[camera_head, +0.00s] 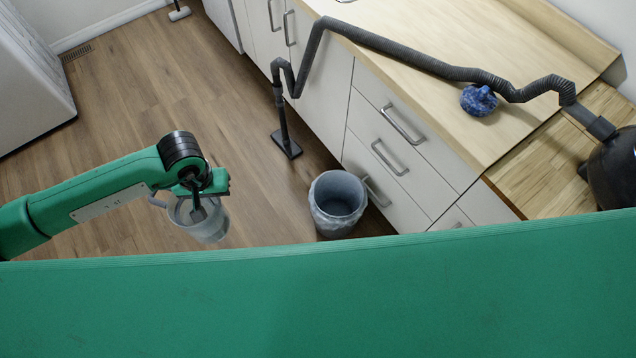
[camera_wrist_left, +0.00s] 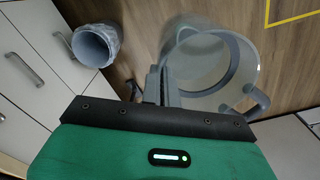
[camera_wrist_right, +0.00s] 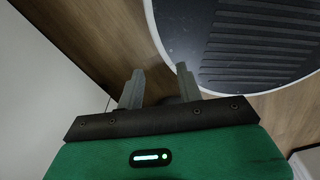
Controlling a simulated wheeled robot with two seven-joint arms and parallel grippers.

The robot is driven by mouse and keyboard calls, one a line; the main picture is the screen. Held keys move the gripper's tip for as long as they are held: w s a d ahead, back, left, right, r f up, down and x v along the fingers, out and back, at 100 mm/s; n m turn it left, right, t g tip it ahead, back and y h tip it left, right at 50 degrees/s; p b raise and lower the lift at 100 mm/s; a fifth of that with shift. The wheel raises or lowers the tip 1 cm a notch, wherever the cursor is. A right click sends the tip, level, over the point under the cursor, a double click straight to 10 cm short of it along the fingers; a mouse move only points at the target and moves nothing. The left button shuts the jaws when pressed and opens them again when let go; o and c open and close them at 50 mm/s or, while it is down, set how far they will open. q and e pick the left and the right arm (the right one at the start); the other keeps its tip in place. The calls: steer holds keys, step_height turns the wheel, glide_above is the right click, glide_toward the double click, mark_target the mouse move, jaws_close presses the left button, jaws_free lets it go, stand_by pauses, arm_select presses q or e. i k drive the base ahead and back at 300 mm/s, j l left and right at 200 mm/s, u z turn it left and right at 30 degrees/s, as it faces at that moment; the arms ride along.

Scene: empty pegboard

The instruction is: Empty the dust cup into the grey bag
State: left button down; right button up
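The dust cup (camera_head: 207,228) is a clear, greyish cup with a grey rim and a handle on its left side. It is held above the floor, roughly upright, left of the bag. My left gripper (camera_head: 197,206) is shut on the cup's rim; in the left wrist view the cup (camera_wrist_left: 205,75) fills the area beyond the close-set fingers (camera_wrist_left: 158,85). I cannot tell what is inside the cup. The grey bag (camera_head: 338,198) lines an open round bin on the floor; it also shows in the left wrist view (camera_wrist_left: 92,42). My right gripper (camera_wrist_right: 158,88) is open and empty, seen only in its wrist view.
White drawers (camera_head: 405,140) stand close behind and right of the bag. A black vacuum (camera_head: 614,170) sits at the right, its hose (camera_head: 425,62) running across the wooden counter (camera_head: 450,120) to a floor nozzle (camera_head: 286,145). A blue lump (camera_head: 478,100) lies on the counter. The floor between cup and bag is clear.

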mark_target(336, 197)
steer(key=i+j, duration=0.25)
steer(key=j, duration=0.2)
steer(key=i+j, duration=0.25)
steer(key=j, duration=0.15)
steer(key=i+j, duration=0.25)
steer(key=j, duration=0.2)
steer(key=i+j, duration=0.55)
steer(key=j, duration=0.3)
steer(key=i+j+z, duration=0.1)
steer(key=j, duration=0.2)
steer(key=i+j+z, duration=0.2)
steer(key=j, duration=0.4)
steer(key=i+z, duration=0.1)
steer(key=z, duration=4.65)
